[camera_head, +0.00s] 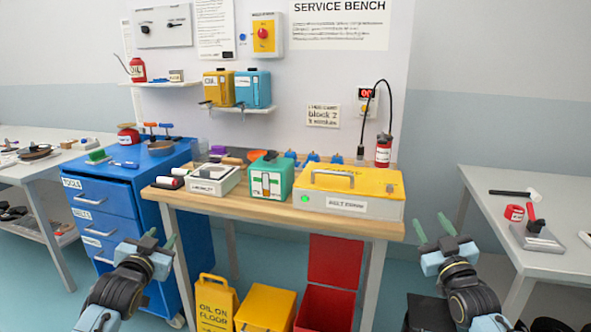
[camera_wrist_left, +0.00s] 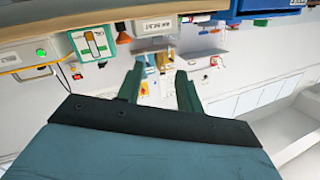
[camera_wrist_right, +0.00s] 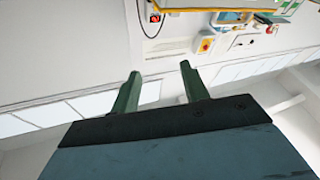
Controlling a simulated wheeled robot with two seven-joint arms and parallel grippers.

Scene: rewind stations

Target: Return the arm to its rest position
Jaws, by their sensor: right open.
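My left gripper (camera_head: 157,241) is at the lower left of the head view, in front of the blue drawer cabinet and below the bench top. Its two green fingers stand apart with nothing between them, as the left wrist view (camera_wrist_left: 160,85) also shows. My right gripper (camera_head: 434,228) is at the lower right, in front of the gap between the bench and the right table. Its fingers are apart and empty, and the right wrist view (camera_wrist_right: 157,90) shows only wall and bench parts beyond them. Both grippers point upward and touch nothing visible.
The wooden service bench (camera_head: 240,206) holds a yellow-lidded box (camera_head: 380,184), a teal box (camera_head: 272,177) and a white box (camera_head: 211,179). The blue cabinet (camera_head: 110,207) stands left. A yellow bin (camera_head: 265,307) and red bin (camera_head: 322,309) sit below. A white table (camera_head: 500,222) stands right.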

